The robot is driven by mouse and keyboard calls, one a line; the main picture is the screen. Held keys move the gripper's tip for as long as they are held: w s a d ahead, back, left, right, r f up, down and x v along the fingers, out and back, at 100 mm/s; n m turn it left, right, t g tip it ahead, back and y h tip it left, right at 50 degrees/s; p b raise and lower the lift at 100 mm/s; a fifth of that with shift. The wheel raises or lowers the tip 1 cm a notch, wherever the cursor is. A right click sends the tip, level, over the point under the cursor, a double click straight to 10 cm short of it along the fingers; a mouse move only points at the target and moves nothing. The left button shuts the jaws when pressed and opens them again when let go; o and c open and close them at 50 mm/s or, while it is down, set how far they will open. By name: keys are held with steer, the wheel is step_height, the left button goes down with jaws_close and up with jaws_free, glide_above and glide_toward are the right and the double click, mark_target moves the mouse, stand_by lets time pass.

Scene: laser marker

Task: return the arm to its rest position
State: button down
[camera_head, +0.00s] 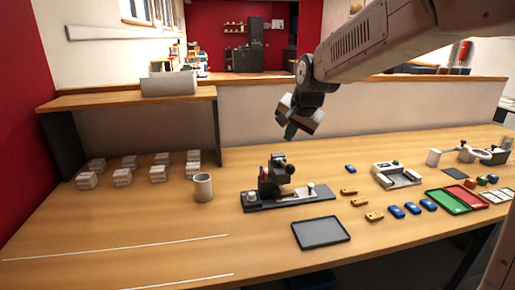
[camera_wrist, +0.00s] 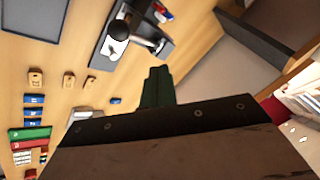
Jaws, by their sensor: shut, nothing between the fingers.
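My gripper (camera_head: 291,131) hangs from my arm above the back half of the table, over the marking machine. Its fingers are shut with nothing between them. In the wrist view the shut green fingers (camera_wrist: 158,84) point toward the table. The black laser marker (camera_head: 276,178) stands on a dark base plate below my gripper and apart from it. It also shows at the top of the wrist view (camera_wrist: 119,30).
The wooden table (camera_head: 130,245) holds a grey tray (camera_head: 321,232), a white cup (camera_head: 203,187), a white fixture (camera_head: 397,175), a green tray (camera_head: 447,201), and several blue and wooden pieces. White stacks stand at the left beneath a raised shelf (camera_head: 80,102). A low wall runs behind.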

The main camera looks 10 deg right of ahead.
steer(key=s+d+f+n+g, duration=0.1)
steer(key=s+n, duration=0.3)
steer(key=s, duration=1.4)
steer(key=s+d+f+n+g, duration=0.2)
steer(key=s+f+n+g, duration=0.1)
steer(key=s, duration=1.6)
steer(key=shift+s+n+g+h, duration=0.3)
steer(key=shift+n+g+h, duration=0.1)
steer(key=shift+n+g, duration=0.1)
